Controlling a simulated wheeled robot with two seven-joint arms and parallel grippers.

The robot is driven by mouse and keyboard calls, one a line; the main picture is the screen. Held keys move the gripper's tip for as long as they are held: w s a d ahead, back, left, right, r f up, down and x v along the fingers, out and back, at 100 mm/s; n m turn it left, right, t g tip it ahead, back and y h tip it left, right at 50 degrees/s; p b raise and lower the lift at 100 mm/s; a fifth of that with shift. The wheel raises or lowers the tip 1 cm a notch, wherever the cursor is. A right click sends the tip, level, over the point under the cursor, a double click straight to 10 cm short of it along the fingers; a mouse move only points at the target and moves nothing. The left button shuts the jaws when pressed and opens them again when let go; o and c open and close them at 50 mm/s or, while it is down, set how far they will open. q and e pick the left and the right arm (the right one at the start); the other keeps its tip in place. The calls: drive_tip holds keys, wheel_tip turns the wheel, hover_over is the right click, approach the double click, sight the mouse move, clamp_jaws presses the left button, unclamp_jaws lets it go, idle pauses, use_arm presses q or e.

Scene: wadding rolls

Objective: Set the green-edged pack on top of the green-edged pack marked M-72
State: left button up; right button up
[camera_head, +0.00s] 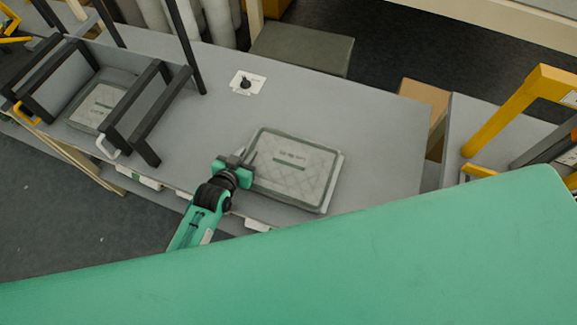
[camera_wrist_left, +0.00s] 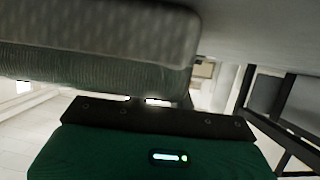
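A grey quilted pack with a green edge (camera_head: 292,168) lies on the grey table, right of the middle of the head view. Dark print on its top is too small to read. A paler rim shows under its right side. My left gripper (camera_head: 246,168) is at the pack's left edge, and whether its fingers are open or shut on it is unclear. The left wrist view shows a quilted side and green edge (camera_wrist_left: 100,65) very close to the gripper. Another similar pack (camera_head: 97,107) lies between black frames at the left, its marking unreadable. My right gripper is not in view.
Black upright frames (camera_head: 150,105) with a white handle stand around the left pack. A white card with a small black knob (camera_head: 246,83) lies at the table's back. Pale rolls (camera_head: 219,22) stand behind. The table (camera_head: 385,130) is bare at right; yellow-framed equipment (camera_head: 500,120) stands beyond.

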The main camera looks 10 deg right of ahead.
use_arm(q)
clamp_jaws()
drive_tip(key=shift+r, duration=0.1)
drive_tip(key=shift+r, duration=0.5)
wheel_tip(320, 180, up, 19)
drive_tip(key=b, duration=0.2)
drive_tip(key=s+a+n+t+y, duration=0.1)
drive_tip(key=s+a+n+y, duration=0.2)
drive_tip(key=a, duration=0.7)
drive_tip(key=s+a+f+n+t+y, duration=0.1)
drive_tip(key=s+a+n+y, duration=0.2)
drive_tip(key=a, duration=0.7)
drive_tip(key=shift+s+n+y, duration=0.4)
drive_tip(key=shift+s+y, duration=0.4)
drive_tip(key=shift+s, duration=0.2)
drive_tip(key=shift+f, duration=0.1)
